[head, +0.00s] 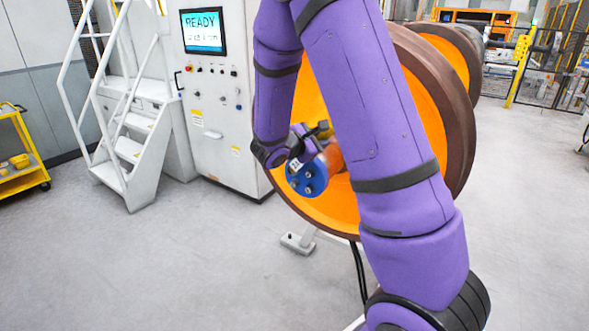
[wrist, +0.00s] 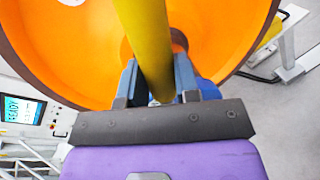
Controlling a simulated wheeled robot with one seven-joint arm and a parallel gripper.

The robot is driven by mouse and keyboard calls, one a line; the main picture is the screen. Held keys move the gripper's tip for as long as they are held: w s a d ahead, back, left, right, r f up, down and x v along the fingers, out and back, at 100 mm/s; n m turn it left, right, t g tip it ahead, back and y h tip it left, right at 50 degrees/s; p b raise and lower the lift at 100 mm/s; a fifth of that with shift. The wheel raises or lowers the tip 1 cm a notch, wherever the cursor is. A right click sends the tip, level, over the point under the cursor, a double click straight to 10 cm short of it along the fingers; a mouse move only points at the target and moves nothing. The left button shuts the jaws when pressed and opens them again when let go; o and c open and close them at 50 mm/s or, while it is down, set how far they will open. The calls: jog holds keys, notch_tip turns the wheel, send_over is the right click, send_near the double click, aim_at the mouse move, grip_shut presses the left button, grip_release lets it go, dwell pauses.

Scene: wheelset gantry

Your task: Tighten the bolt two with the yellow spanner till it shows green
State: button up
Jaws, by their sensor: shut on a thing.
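The yellow spanner (wrist: 150,40) is between the fingers of my gripper (wrist: 156,68), which is shut on it. Its shaft runs up and away past the top of the wrist view. In the head view a small yellow piece (head: 322,130) shows by my gripper (head: 303,142), mostly hidden by my arm. The blue axle-end cover (head: 306,180) carries several bolts, just below my gripper. I cannot tell which one is bolt two, and no green shows on them. Whether the spanner touches a bolt is hidden.
The orange wheel with a brown rim (head: 460,120) stands behind my arm. A grey cabinet (head: 218,120) with a screen (head: 203,32) reading READY is to the left, beside white steps (head: 128,150). A yellow trolley (head: 22,160) stands far left. The floor in front is clear.

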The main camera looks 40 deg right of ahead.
jog(key=shift+w, duration=0.1)
jog(key=shift+w+a+r, duration=0.15)
jog(key=shift+w+r, duration=0.15)
jog(key=shift+a, duration=0.1)
jog(key=shift+s+a, duration=0.3)
jog(key=shift+a, duration=0.45)
jog(key=shift+s+a, duration=0.3)
jog(key=shift+a, duration=0.45)
jog(key=shift+s+a, duration=0.3)
jog(key=shift+a, duration=0.45)
jog(key=a, duration=0.1)
jog(key=s+a, duration=0.1)
jog(key=a, duration=0.2)
jog(key=shift+s+a, duration=0.35)
jog(key=shift+w+f, duration=0.1)
